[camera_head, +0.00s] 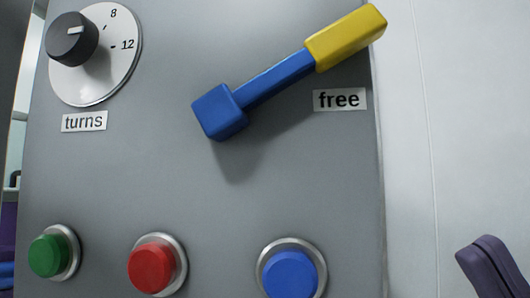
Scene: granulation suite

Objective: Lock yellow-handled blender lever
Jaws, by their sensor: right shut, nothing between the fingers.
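The blender lever (276,80) has a blue hub and blue arm with a yellow handle (346,37) at its end. It sits on the grey panel (200,190) and slants up to the right. A label reading "free" (339,100) is just below the handle. My right gripper (482,262) is at the lower right corner, partly cut off by the frame edge. It is dark purple, shut and empty, well apart from the lever and below it. My left gripper is not in view.
A black dial (72,39) on a white numbered disc, labelled "turns" (84,122), is at the upper left. Green (49,256), red (152,268) and blue (290,274) buttons stick out along the panel's bottom. A plain pale wall (470,130) is to the right.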

